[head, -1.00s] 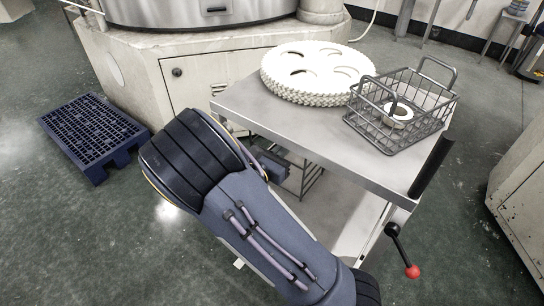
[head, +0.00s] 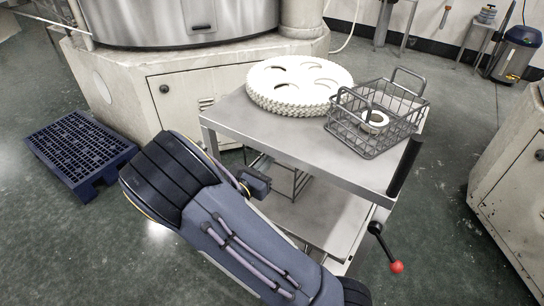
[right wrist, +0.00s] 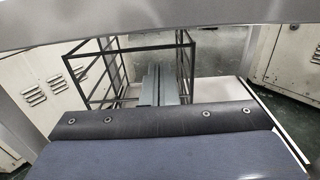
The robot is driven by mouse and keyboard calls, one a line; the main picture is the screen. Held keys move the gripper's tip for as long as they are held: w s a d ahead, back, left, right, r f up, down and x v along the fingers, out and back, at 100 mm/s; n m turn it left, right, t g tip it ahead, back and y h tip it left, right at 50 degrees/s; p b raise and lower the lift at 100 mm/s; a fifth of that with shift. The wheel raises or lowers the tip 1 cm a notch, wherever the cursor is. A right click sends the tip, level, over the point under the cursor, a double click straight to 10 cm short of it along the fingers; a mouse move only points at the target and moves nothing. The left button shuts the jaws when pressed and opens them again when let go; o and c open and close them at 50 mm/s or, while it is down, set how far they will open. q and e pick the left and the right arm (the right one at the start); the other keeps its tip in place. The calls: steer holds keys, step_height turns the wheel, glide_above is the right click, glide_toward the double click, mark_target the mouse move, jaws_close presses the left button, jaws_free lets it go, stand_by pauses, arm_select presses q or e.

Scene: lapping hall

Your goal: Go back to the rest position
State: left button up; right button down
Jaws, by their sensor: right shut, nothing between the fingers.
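My right arm (head: 240,235) crosses the lower middle of the head view, bent, in front of the steel trolley (head: 228,122). A dark block at its far end (head: 256,183) shows just below the tabletop's front edge; the fingers cannot be made out there. In the right wrist view, the grey fingers of my right gripper (right wrist: 158,72) are together and empty. They point towards a dark wire frame (right wrist: 103,90) below the tabletop. I cannot tell whether they touch it. My left gripper is not in view.
A white toothed disc stack (head: 300,82) and a wire basket (head: 362,142) with a white ring (head: 374,121) stand on the trolley. A red-knobbed lever (head: 397,267) sticks out at its right. A blue pallet (head: 78,150) lies left. Machines stand behind and right.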

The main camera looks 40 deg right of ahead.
steer(key=p+v, duration=0.1)
steer(key=v, duration=0.7)
steer(key=shift+f, duration=0.15)
steer(key=s+d+f+m+g+y, duration=0.2)
steer(key=s+d+m+g+y, duration=0.2)
steer(key=s+m+g, duration=0.2)
steer(key=s+a+r+m+y, duration=0.2)
steer(key=s+a+m+y, duration=0.4)
steer(key=s+m+y, duration=0.65)
steer(key=a+r+m+t+y+p, duration=0.2)
steer(key=r+p, duration=0.8)
steer(key=r, duration=0.4)
steer(key=a+r+m+t+y+p, duration=0.2)
steer(key=r+m+t+p, duration=0.1)
steer(key=r+p, duration=0.8)
step_height(320, 180, up, 3)
steer(key=shift+s+a+r, duration=0.25)
